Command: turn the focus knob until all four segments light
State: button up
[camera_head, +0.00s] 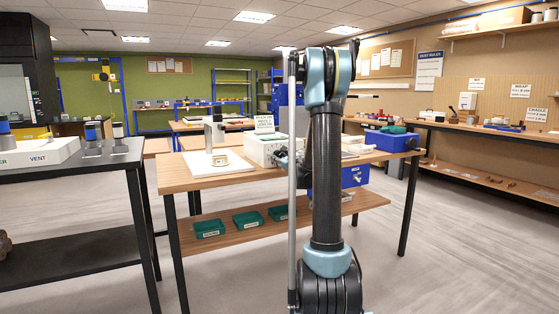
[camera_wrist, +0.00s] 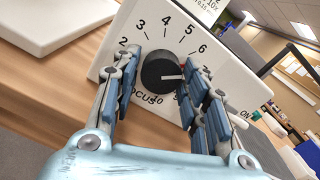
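The focus knob (camera_wrist: 157,74) is a round black dial with a white pointer line, on a white panel (camera_wrist: 118,58) marked with numbers and the word FOCUS. The pointer points toward picture right. My gripper (camera_wrist: 162,66) is open, one finger on each side of the knob. A narrow gap shows at the left finger; the right finger overlaps the knob's right edge, and I cannot tell if it touches. In the head view the white box (camera_head: 262,147) stands on the wooden table, and my arm hides most of the gripper. No lit segments can be made out.
A microscope-like stand (camera_head: 215,135) on a white base is left of the box on the wooden table (camera_head: 178,180). A blue bin (camera_head: 391,141) is at right. Green trays (camera_head: 248,219) sit on the lower shelf. A dark bench (camera_head: 75,172) stands at left.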

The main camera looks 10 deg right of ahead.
jog(key=shift+o, duration=0.2)
jog(key=shift+s, duration=0.15)
jog(key=v, duration=1.1)
jog(key=shift+s, duration=0.3)
jog(key=shift+d, duration=0.15)
jog(key=s+d+m, duration=0.1)
jog(key=s+m, duration=0.3)
jog(key=s, duration=0.1)
jog(key=x, duration=1.7)
jog(key=shift+w+d+r, duration=0.15)
jog(key=shift+w+d, duration=0.05)
jog(key=shift+d, duration=0.05)
jog(key=c, duration=1.1)
